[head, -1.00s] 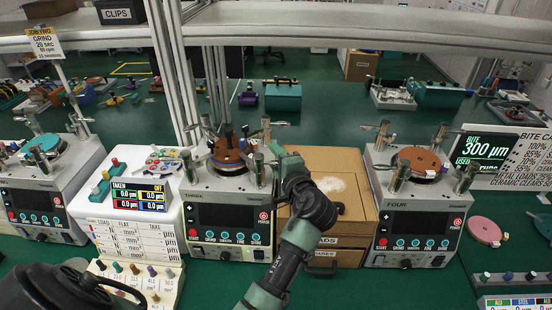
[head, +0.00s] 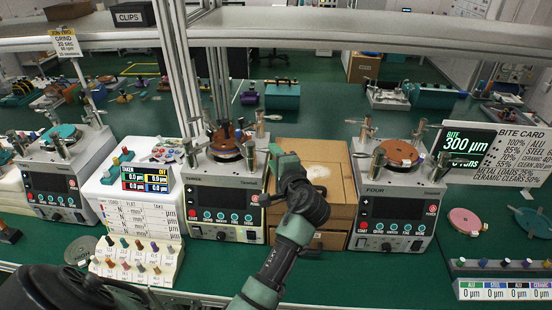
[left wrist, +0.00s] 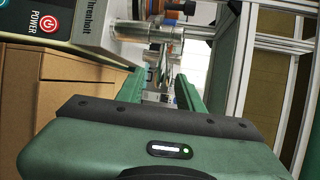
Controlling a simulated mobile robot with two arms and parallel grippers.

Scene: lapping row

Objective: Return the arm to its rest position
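My left arm reaches up from the bottom middle of the head view. Its green and dark left gripper (head: 276,153) is in front of the gap between machine THREE (head: 225,205) and the cardboard drawer box (head: 330,165). In the left wrist view two green fingers (left wrist: 160,92) stand apart with nothing seen between them, so it looks open and empty. Machine THREE's POWER button (left wrist: 50,22) and metal clamp posts (left wrist: 150,33) show beyond and left of it. My right gripper is not in view.
Machine FOUR (head: 397,210) stands right of the box. A white stand with the TAKEN display (head: 147,178) and a rack of coloured pegs (head: 135,262) are left. A pink disc (head: 465,221) and a peg rack (head: 505,290) lie right. Metal uprights (head: 175,75) and a shelf (head: 340,32) rise behind.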

